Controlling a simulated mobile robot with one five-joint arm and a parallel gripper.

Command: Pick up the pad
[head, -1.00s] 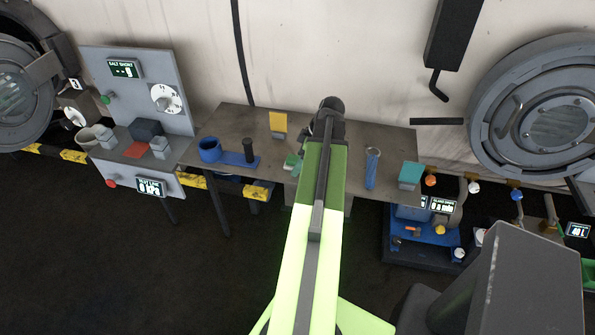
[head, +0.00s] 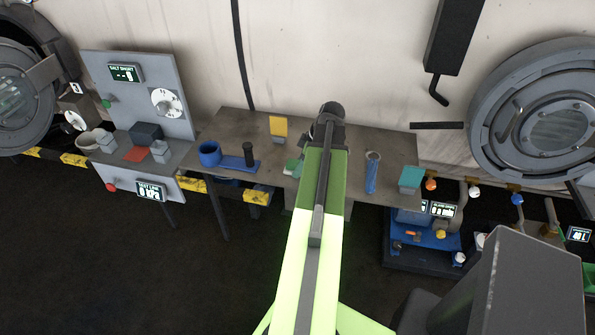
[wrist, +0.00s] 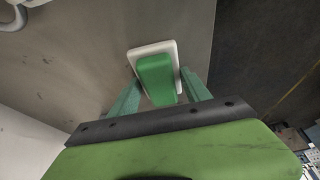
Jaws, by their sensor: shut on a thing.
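The pad (wrist: 155,75) shows in the wrist view as a green block on a white rectangular plate, just ahead of my gripper on a grey-brown surface. My gripper (wrist: 161,86) is shut on the pad, with one pale green finger on each side of it. I cannot tell whether the plate is lifted clear of the surface. In the head view my arm hides the gripper. A small green thing (head: 292,166) shows left of my arm on the table; I cannot tell whether it is the pad.
The table (head: 235,130) bears a blue cup (head: 209,153), a dark upright cylinder (head: 249,154) on a blue base, a yellow card (head: 278,127), a blue ring-topped tool (head: 371,173) and a teal block (head: 410,177). A control panel (head: 135,75) stands left. Dark floor is clear in front.

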